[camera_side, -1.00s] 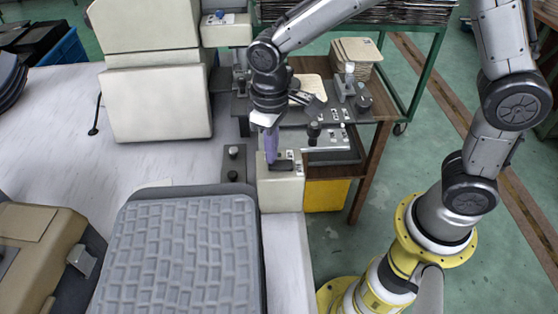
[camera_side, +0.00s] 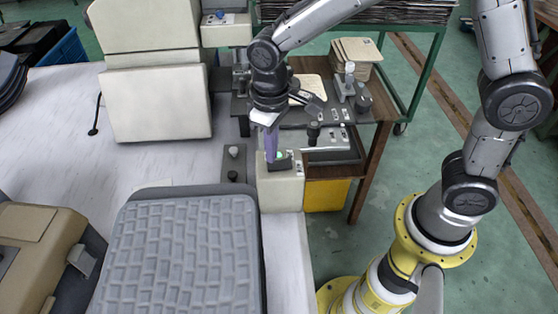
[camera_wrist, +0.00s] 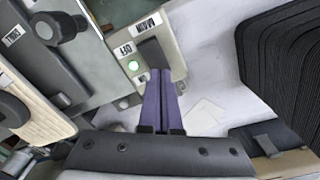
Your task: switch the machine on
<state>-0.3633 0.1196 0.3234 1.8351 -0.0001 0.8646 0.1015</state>
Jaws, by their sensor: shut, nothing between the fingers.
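A cream switch box (camera_side: 282,192) stands at the right edge of the white table. The rocker also shows in the side view (camera_side: 283,165), partly behind the fingers. My gripper (camera_wrist: 160,72) is shut and empty, its purple fingers together at the edge of the rocker. I cannot tell whether they touch it. In the side view my gripper (camera_side: 270,157) points down onto the box top.
A grey ribbed tray panel (camera_side: 185,250) lies in front on the left. A dark plate with knobs (camera_side: 233,165) sits left of the box. A wooden bench (camera_side: 372,150) with dark fixtures is behind. A tan machine part (camera_side: 35,250) is at lower left.

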